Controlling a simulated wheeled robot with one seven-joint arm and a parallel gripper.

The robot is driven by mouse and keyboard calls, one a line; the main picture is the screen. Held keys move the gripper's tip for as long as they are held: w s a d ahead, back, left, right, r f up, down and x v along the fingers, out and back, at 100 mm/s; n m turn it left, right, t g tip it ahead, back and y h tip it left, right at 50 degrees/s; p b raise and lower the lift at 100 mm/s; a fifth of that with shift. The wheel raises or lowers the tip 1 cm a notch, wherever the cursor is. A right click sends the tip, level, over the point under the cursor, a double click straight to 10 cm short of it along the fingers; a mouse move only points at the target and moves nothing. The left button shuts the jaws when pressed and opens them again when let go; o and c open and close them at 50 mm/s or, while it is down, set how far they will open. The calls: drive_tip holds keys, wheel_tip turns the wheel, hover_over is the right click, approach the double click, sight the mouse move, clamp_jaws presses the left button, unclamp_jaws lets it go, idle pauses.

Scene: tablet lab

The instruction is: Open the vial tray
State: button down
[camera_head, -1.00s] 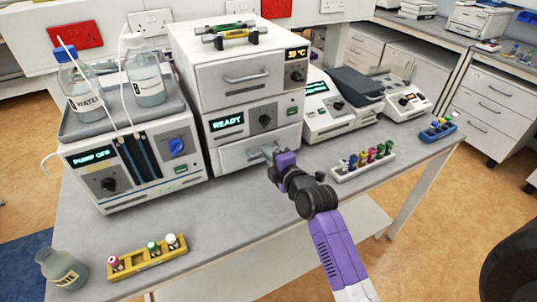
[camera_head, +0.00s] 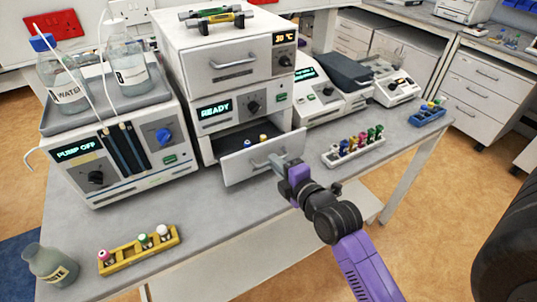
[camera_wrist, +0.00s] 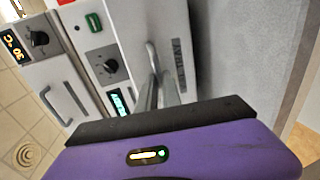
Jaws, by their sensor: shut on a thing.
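The vial tray (camera_head: 240,164) is the white bottom drawer of the instrument stack, and it stands partly pulled out. Its dark interior shows in the head view, with a yellow-capped vial (camera_head: 263,138) and another small vial (camera_head: 247,143) inside. My gripper (camera_head: 281,163) is shut on the tray's handle at the drawer front. In the wrist view the gripper's fingers (camera_wrist: 158,92) reach to the handle, next to the tray's printed label. The fingertips partly hide the handle.
The READY unit (camera_head: 215,110) and an upper drawer unit (camera_head: 225,58) stand above the tray. A pump (camera_head: 130,150) stands on the left. A yellow vial rack (camera_head: 140,250), a waste bottle (camera_head: 48,264) and a white vial rack (camera_head: 352,152) stand on the bench. Bench surface before the tray is clear.

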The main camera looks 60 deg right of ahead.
drive_tip(key=shift+s+a, duration=0.2)
drive_tip(key=shift+s, duration=0.1)
drive_tip(key=c, duration=1.5)
unclamp_jaws()
drive_tip(key=shift+b+v, duration=0.8)
drive_tip(key=shift+v, duration=3.1)
